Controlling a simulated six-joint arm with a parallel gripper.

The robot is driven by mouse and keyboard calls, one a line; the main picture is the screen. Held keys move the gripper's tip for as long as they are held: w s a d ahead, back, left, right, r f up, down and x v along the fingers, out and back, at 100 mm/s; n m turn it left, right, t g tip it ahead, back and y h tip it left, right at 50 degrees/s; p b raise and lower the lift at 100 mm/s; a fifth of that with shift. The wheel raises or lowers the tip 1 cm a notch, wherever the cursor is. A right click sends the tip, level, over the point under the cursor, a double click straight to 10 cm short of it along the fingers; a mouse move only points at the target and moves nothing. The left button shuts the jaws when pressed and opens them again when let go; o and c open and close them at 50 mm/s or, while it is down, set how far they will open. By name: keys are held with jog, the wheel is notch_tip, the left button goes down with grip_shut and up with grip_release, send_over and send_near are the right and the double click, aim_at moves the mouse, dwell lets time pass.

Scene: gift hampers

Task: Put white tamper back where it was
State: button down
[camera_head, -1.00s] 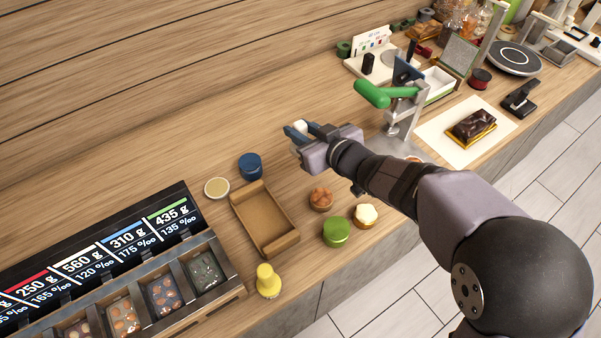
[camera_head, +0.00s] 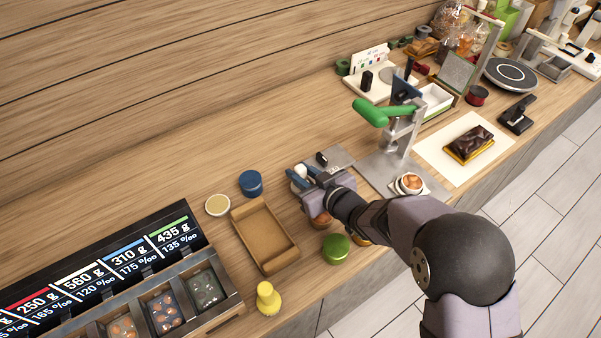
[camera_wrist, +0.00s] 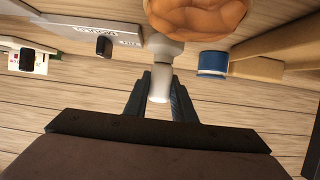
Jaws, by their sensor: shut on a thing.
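My gripper (camera_head: 304,178) is shut on the white tamper (camera_wrist: 160,88), whose pale handle sits between the two dark fingers in the wrist view. The tamper's wider end points away from the gripper, close to a brown lumpy-topped round item (camera_wrist: 195,16). In the head view only a small white part of the tamper (camera_head: 298,171) shows at the fingers. My gripper is over the counter, right of the cardboard tray and beside a grey plate with a black knob (camera_head: 335,158). I cannot tell whether the tamper touches the counter.
The cardboard tray (camera_head: 285,258), blue tin (camera_head: 251,183), cream-lidded jar (camera_head: 217,205), green-lidded jar (camera_head: 336,248) and yellow tamper (camera_head: 268,298) stand nearby. A green-handled press (camera_head: 372,112) stands to the right. The counter behind the gripper is clear.

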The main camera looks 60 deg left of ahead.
jog(key=shift+f, duration=0.4)
jog(key=shift+f, duration=0.2)
jog(key=c, duration=1.5)
grip_release()
jog(key=shift+d+r, duration=0.1)
jog(key=shift+r, duration=0.1)
jog(key=b+v, duration=0.2)
jog(key=v, duration=1)
jog(key=shift+w, duration=0.1)
